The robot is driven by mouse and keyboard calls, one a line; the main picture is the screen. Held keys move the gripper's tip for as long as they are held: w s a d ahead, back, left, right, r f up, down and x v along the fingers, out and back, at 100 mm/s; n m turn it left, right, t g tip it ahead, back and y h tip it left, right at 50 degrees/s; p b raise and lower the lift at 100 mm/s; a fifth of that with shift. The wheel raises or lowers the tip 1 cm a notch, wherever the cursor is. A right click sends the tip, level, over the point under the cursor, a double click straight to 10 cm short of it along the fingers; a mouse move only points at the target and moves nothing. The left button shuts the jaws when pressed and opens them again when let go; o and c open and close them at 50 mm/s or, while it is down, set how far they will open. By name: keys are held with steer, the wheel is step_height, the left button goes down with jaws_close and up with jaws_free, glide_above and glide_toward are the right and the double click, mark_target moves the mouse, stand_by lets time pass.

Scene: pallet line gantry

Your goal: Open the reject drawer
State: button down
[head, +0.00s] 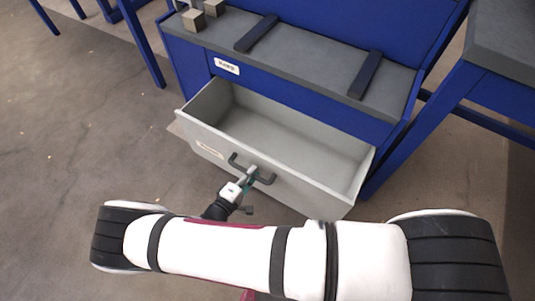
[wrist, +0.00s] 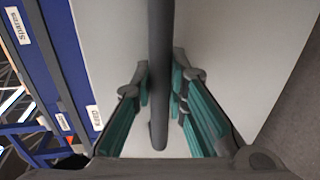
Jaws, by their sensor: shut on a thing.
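The grey drawer (head: 310,194) stands pulled well out of the blue bench in the head view, and its inside is bare. A small label sits on its front, too small to read surely. The drawer's dark bar handle (head: 235,161) is on the front face. My gripper (head: 250,178) is at the handle, shut on it. In the wrist view the handle (wrist: 158,75) runs between the teal-padded fingers (wrist: 160,90), with the pale drawer front (wrist: 220,50) behind it.
The blue bench (head: 185,60) has a grey top with two dark bars (head: 366,75) and small tan blocks (head: 193,20) at its left. Another table (head: 505,45) stands close on the right. Bare floor (head: 80,130) lies to the left.

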steer(key=f+v, duration=0.1)
steer(key=v, duration=0.8)
steer(key=shift+f+b, duration=0.45)
steer(key=shift+f, duration=0.05)
steer(key=shift+a, duration=0.1)
steer(key=c, duration=1.6)
jaws_free()
steer(key=shift+o, duration=0.2)
steer(key=shift+s, duration=0.1)
steer(key=v, duration=0.7)
steer(key=shift+s+a+r, duration=0.1)
steer(key=shift+s+a, duration=0.05)
